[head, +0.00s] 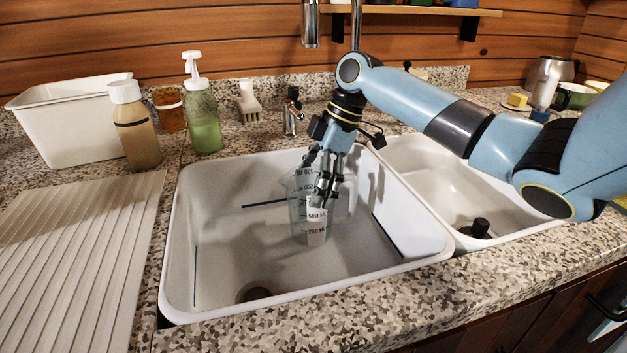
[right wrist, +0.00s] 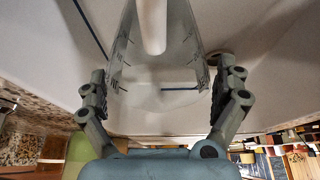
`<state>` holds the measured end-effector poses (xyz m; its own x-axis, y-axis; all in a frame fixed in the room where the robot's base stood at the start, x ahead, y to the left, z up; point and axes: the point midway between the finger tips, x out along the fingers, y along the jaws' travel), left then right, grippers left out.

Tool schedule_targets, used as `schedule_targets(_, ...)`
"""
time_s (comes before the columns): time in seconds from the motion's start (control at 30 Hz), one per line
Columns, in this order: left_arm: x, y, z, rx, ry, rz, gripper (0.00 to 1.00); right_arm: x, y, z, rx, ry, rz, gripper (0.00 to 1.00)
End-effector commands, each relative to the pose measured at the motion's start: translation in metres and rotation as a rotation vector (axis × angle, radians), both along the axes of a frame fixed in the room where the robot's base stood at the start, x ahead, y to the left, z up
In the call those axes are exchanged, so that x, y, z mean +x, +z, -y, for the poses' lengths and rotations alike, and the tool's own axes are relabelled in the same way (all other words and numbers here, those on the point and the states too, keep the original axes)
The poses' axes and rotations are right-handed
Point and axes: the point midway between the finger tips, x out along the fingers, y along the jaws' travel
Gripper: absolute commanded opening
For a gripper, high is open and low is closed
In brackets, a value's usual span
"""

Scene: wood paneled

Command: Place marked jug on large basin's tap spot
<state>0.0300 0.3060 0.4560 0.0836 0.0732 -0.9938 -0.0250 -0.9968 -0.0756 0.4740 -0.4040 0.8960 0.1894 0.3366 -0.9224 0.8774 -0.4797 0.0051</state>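The marked jug (head: 314,229) is clear, with volume lettering and dark scale marks. It is inside the large basin (head: 215,225), towards its right half. Whether it touches the basin floor is hard to tell. My right gripper (head: 325,190) points down at the jug from above. In the right wrist view its fingers (right wrist: 162,88) lie along both sides of the clear jug wall (right wrist: 140,75), apparently shut on it. My left gripper is not in view.
A smaller basin (head: 425,190) with a dark plug adjoins on the right. A ribbed drainboard (head: 75,235) lies left. The large basin's left half is clear.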

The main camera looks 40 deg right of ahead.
Motion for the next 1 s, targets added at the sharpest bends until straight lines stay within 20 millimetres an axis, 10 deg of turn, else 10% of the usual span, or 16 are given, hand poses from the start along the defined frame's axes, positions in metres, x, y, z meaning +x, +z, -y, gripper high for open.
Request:
schedule_targets(0.27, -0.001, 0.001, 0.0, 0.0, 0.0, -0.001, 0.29, -0.001, 0.01, 0.004, -0.004, 0.0, 0.001, 1.0)
schedule_targets(0.7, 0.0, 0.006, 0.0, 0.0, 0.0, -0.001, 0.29, -0.019, 0.094, 0.034, -0.005, 0.001, 0.001, 1.0)
schedule_targets(1.0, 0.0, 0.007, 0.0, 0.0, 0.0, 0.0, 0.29, -0.023, 0.114, 0.041, -0.001, 0.0, 0.0, 1.0)
